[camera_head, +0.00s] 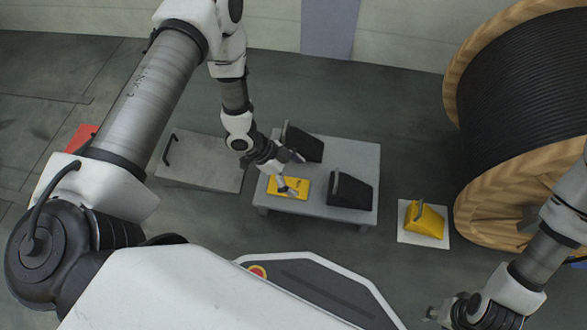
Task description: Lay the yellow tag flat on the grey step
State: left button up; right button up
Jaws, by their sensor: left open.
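The yellow tag (273,187) lies on the left front part of a low grey step (315,206) and looks flat on its top. My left gripper (295,176) is open just above the tag, with one finger overlapping it in the picture. I cannot tell whether that finger touches the tag. My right gripper (440,314) is low at the bottom right, away from the step, and its jaws are too unclear to read.
Two black wedge chocks (350,190) (305,145) stand on the step. A yellow chock (425,219) sits on a pale plate (407,237) at right, beside a large cable drum (480,205). A grey panel with a handle (205,170) lies left. Dark floor is clear between them.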

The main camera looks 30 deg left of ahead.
pick_arm(q)
jog(key=v, duration=1.2)
jog(key=shift+s, duration=0.1)
dwell(0.4)
